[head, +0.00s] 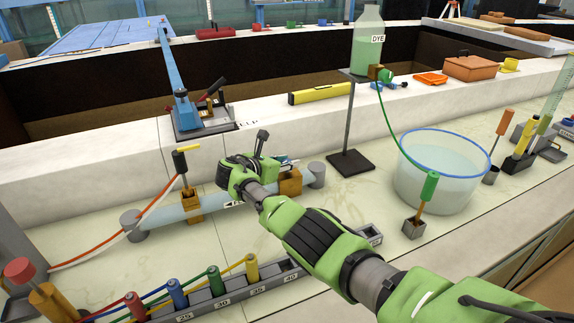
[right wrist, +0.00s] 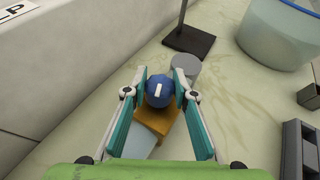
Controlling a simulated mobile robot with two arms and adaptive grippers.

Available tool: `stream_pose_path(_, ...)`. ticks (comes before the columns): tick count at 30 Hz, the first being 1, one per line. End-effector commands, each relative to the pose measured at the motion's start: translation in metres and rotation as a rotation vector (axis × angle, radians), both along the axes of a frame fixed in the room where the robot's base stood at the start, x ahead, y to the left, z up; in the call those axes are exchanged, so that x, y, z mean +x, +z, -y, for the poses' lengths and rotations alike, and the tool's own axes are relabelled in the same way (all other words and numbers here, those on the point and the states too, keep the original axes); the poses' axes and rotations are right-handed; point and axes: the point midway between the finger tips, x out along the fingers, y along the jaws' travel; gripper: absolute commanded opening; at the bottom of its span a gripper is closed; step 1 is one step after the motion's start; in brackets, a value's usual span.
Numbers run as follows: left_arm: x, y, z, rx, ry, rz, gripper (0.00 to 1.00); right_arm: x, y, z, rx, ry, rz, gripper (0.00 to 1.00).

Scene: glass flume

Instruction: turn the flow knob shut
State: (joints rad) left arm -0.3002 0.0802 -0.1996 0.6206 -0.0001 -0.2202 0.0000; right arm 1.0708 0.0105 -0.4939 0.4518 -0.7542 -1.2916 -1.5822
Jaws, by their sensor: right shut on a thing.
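The flow knob (right wrist: 158,92) is a round blue knob with a white mark, seen from above in the right wrist view. It sits over an orange-brown valve block (right wrist: 157,122) on a pale pipe. The white mark runs nearly up and down in that view. My right gripper (right wrist: 160,88) has one finger on each side of the knob and is shut on it. In the head view, my right gripper (head: 280,162) is at the right end of the pipe (head: 222,196), by the valve block (head: 291,183); the knob is mostly hidden there. My left gripper is not in view.
A dye bottle (head: 367,45) stands on a dark-footed stand behind the gripper. A clear tub (head: 440,178) of liquid stands to the right. A grey rack (head: 222,301) with coloured plugs lies in front. A yellow-handled valve (head: 188,180) sits farther left on the pipe.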

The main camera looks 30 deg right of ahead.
Motion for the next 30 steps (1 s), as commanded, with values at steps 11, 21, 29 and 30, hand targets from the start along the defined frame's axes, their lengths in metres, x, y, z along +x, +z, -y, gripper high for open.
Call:
stream_pose_path(11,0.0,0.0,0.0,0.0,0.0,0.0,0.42,-0.001,-0.002,0.0,0.003,-0.001,-0.003,0.42)
stream_pose_path(21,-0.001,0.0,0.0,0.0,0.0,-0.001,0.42,0.0,0.0,-0.001,0.002,0.001,-0.001,0.42)
stream_pose_path(29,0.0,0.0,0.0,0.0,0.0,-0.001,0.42,-0.007,0.006,-0.016,0.001,0.002,0.002,0.42)
stream_pose_path(30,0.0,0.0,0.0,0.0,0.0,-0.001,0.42,-0.009,0.007,-0.019,0.002,0.002,0.001,0.42)
